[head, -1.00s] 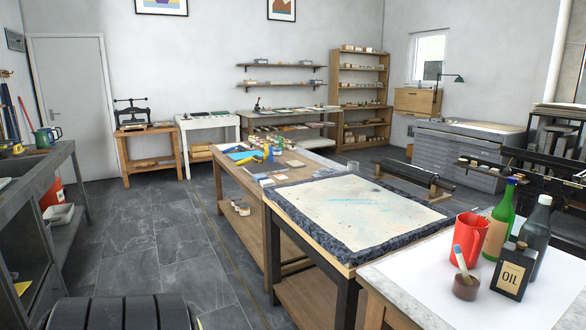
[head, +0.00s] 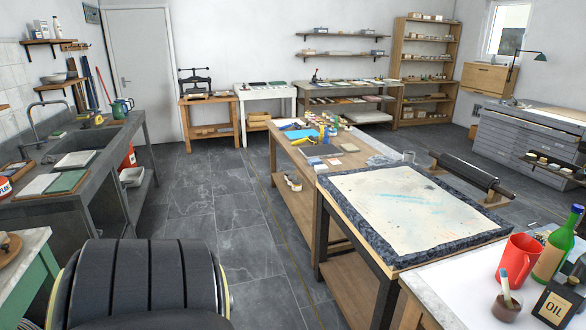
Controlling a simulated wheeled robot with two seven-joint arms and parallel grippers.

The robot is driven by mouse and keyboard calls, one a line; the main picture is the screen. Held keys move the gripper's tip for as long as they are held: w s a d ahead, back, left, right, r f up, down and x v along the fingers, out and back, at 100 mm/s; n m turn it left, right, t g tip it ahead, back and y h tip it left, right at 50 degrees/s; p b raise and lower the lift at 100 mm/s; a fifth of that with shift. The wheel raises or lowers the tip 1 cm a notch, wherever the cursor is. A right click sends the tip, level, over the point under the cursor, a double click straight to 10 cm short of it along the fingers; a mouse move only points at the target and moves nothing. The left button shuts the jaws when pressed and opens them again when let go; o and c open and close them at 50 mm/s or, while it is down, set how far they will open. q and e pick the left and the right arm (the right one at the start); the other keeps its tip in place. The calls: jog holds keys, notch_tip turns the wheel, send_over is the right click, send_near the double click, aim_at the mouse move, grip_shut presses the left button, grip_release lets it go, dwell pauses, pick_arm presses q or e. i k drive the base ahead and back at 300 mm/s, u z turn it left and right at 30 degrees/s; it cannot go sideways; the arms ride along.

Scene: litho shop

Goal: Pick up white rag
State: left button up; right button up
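I cannot make out a white rag for certain in the head view.
The dark tiled floor (head: 210,205) is clear between counter and tables.

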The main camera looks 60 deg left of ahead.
aim_at(321, 167)
jog(key=u, duration=1.45)
